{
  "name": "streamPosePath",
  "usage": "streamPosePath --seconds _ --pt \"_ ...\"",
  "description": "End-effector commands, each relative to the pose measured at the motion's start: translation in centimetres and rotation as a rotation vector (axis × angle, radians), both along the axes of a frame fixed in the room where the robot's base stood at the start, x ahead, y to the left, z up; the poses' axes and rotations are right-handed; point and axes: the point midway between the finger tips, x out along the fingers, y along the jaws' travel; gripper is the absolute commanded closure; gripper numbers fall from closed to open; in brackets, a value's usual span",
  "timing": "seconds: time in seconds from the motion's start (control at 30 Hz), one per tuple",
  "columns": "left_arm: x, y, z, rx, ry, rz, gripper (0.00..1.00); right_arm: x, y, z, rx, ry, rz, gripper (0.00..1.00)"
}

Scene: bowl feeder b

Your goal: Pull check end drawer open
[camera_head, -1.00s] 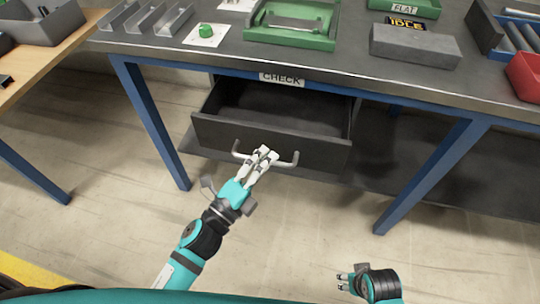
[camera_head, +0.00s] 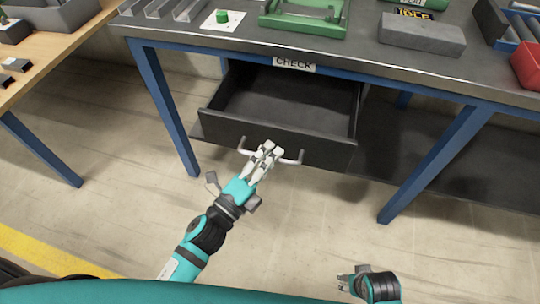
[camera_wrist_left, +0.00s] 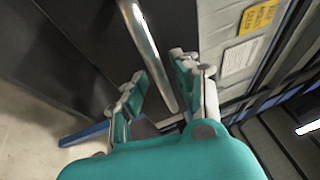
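The dark grey check end drawer (camera_head: 222,128) hangs under the bench below the CHECK label (camera_head: 294,63). It stands well open, its empty inside showing. Its pale bar handle (camera_head: 290,160) is on the drawer front. My left gripper (camera_head: 266,152) is at the middle of the handle.
The bench top (camera_head: 240,50) carries a green fixture (camera_head: 302,18), a green button (camera_head: 223,16), a grey block (camera_head: 422,34) and a red bin (camera_head: 528,64). Blue bench legs (camera_head: 163,110) flank the drawer. A wooden table (camera_head: 62,50) stands at left. The floor in front is clear.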

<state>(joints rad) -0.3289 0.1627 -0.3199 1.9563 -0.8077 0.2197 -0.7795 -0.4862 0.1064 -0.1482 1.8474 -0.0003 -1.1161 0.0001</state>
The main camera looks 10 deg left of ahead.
Motion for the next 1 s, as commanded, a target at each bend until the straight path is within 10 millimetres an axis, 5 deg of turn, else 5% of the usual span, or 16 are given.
streamPosePath --seconds 0.37,1.0 --pt "-0.5 0.2 0.1 -0.004 -0.002 -0.002 0.66 0.2 -0.1 0.1 -0.001 -0.002 -0.002 0.60" --pt "-9.8 5.6 -1.8 -0.001 0.000 0.000 0.66 0.1 0.0 0.0 -0.001 0.000 -0.001 0.60"
